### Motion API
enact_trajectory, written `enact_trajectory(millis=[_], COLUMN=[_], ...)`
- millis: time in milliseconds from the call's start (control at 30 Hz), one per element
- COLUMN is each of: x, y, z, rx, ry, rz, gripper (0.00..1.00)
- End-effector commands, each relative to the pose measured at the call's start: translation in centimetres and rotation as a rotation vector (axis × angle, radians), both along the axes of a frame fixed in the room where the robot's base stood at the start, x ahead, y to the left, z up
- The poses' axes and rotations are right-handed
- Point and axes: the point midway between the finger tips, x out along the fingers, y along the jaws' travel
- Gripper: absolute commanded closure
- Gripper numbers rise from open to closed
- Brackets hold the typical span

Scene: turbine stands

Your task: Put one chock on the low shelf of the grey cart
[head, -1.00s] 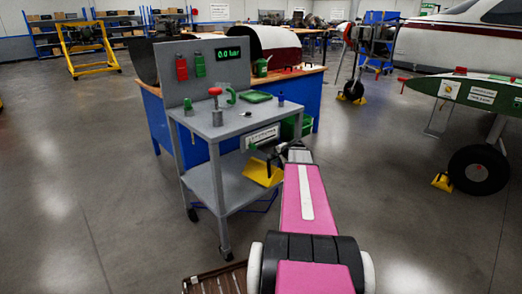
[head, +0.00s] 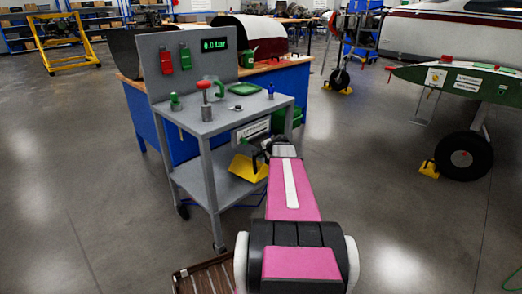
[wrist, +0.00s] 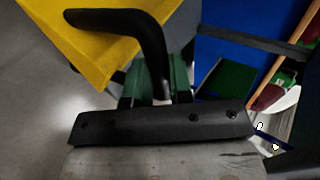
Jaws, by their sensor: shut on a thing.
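My gripper (head: 257,153) is shut on a yellow chock (head: 248,168), a wedge-like piece. It is at the right side of the grey cart (head: 215,122), below its top. The chock shows in front of the right end of the cart's low shelf (head: 212,183); I cannot tell whether it is over the shelf or touching it. In the wrist view the chock (wrist: 105,35) fills the upper left, with a black finger (wrist: 125,22) across it. Other yellow chocks stand by the aircraft wheel (head: 429,169) and the nose wheel (head: 346,91).
The low shelf looks bare. A blue workbench (head: 293,88) stands close behind the cart. A brown slatted thing (head: 203,278) lies on the floor in front.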

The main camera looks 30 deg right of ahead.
Motion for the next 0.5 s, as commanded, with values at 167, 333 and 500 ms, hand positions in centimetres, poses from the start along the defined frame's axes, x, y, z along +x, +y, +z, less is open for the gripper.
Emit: enact_trajectory(millis=[167,333,500], x=[0.1,0.1,0.0], y=[0.0,0.0,0.0], z=[-2.0,-3.5,-4.6], rx=[0.003,0.001,0.001], ry=[-0.001,-0.001,-0.001], rz=[-0.002,-0.001,-0.001], gripper=[1.00,1.00,1.00])
